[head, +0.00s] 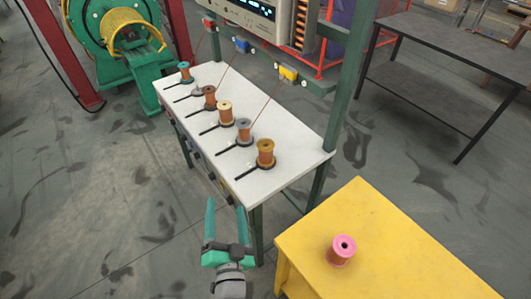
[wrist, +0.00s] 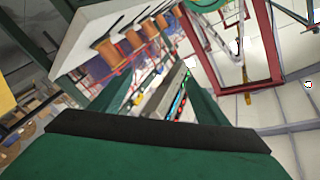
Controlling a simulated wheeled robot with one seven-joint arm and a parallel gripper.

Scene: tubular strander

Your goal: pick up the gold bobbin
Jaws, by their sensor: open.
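The gold bobbin (head: 265,153), with gold flanges and copper-coloured winding, stands upright at the near end of the white table (head: 285,178). It sits on a dark base with a short black bar pointing left. My gripper (head: 226,218) is open and empty, in front of the table's near left edge, below and left of the gold bobbin and apart from it. In the wrist view the largest, nearest bobbin (wrist: 108,52) looks like the gold one, seen tilted at upper left; a green and black part of my gripper fills the bottom.
Behind it stand a grey bobbin (head: 243,131), a cream one (head: 225,113), a brown one (head: 210,98) and more. A green frame post (head: 348,85) rises at the table's right. A yellow table (head: 400,255) with a pink bobbin (head: 341,251) is at lower right. Floor left is clear.

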